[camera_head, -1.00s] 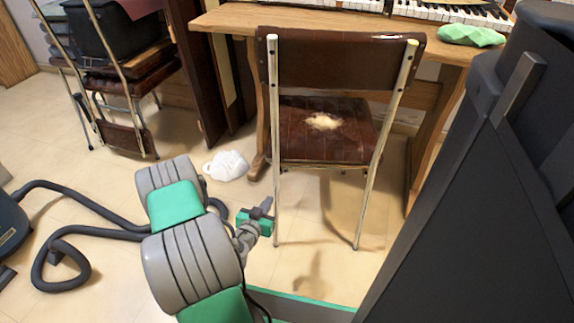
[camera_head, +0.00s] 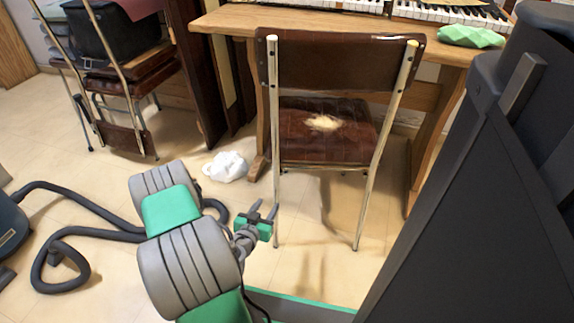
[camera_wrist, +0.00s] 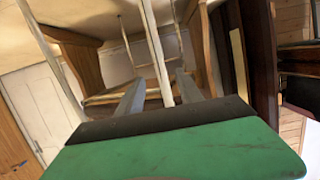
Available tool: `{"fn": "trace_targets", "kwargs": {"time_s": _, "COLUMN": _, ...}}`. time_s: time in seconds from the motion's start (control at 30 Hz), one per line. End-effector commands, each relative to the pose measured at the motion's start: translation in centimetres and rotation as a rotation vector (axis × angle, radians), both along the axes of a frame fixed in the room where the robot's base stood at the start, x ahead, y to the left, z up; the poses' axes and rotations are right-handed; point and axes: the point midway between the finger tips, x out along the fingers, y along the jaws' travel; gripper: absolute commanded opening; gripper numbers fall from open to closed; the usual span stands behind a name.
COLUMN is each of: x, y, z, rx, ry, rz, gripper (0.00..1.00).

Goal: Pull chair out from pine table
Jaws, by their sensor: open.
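The chair (camera_head: 335,62) has a dark brown back, a worn brown seat with a pale patch, and thin metal legs. It stands upright at the pine table (camera_head: 225,21), its seat partly under the tabletop. My gripper (camera_head: 265,210) is open beside the lower part of the chair's near left leg, and one finger overlaps that leg in the head view. In the wrist view, a pale metal chair leg (camera_wrist: 156,50) shows between the two fingers of my gripper (camera_wrist: 158,90). I cannot tell whether either finger touches it.
Keyboards (camera_head: 455,13) and a green faceted object (camera_head: 471,36) lie on the table. A crumpled white item (camera_head: 226,166) is on the floor left of the chair. A vacuum hose (camera_head: 85,200) lies at left. Another loaded chair (camera_head: 122,85) stands behind. Floor right of the hose is partly clear.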

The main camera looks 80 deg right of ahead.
Motion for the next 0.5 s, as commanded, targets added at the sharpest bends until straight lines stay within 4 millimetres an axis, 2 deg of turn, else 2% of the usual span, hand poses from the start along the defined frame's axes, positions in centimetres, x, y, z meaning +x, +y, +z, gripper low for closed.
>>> {"fn": "trace_targets", "kwargs": {"time_s": 0.13, "x": 0.0, "y": 0.0, "z": 0.0, "rx": 0.000, "ry": 0.000, "rz": 0.000, "gripper": 0.55}}
{"fn": "trace_targets", "kwargs": {"time_s": 0.37, "x": 0.0, "y": 0.1, "z": 0.0, "rx": 0.000, "ry": 0.000, "rz": 0.000, "gripper": 0.55}}
{"fn": "trace_targets", "kwargs": {"time_s": 0.5, "x": 0.3, "y": 1.3, "z": -0.1, "rx": 0.003, "ry": 0.001, "rz": 0.003, "gripper": 0.55}}
